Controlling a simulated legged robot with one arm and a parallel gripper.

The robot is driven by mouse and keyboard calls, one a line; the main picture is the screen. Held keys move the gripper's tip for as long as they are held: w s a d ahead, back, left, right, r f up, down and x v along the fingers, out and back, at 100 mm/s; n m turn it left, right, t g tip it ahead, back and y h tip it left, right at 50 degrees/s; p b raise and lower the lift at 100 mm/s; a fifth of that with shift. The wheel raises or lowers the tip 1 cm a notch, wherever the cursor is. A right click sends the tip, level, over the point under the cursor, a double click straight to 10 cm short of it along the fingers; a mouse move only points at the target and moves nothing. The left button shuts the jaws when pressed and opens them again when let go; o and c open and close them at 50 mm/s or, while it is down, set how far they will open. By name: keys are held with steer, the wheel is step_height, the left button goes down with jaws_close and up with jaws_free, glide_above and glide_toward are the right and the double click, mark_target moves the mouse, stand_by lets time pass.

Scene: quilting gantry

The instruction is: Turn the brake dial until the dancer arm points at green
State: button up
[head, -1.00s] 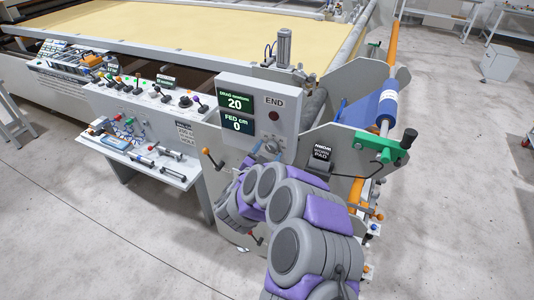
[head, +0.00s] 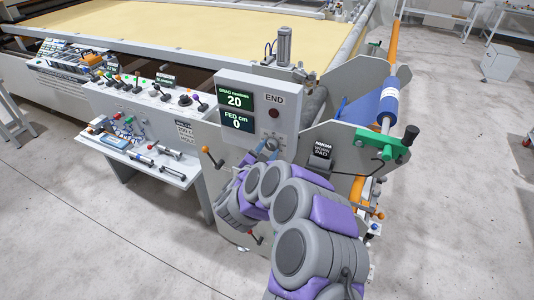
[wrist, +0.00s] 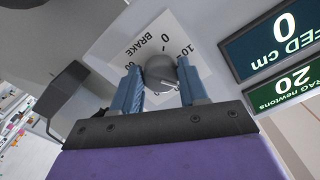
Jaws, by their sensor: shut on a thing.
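The grey round brake dial (wrist: 160,72) sits on a white plate (wrist: 128,45) marked BRAKE, with 0 and 10 among its scale marks. My gripper (wrist: 161,88) is shut on the dial, with one blue finger on each side of it. In the head view, my gripper (head: 264,150) is at the dial, below the display box, and my arm partly hides it. I cannot clearly pick out the dancer arm or its pointer. A green bar with a black end (head: 385,144) is at the machine's right end, beside a blue roller (head: 389,103).
The display box (head: 262,97) reads DRAG newtons 20 and FED cm 0, with a red button under END. A black WORK PAD unit (head: 321,152) is right of the dial. A tool shelf (head: 150,163) stands at left.

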steer(key=m+b, duration=0.4)
steer(key=shift+a+f+b, duration=0.1)
steer(key=shift+b, duration=0.3)
steer(key=shift+m+b, duration=0.7)
steer(key=shift+m, duration=0.1)
steer(key=shift+r, duration=0.2)
steer(key=o, duration=1.1)
steer(key=shift+c, duration=0.2)
steer(key=p+v, duration=0.1)
steer(key=v, duration=1.6)
steer(key=shift+p, duration=0.35)
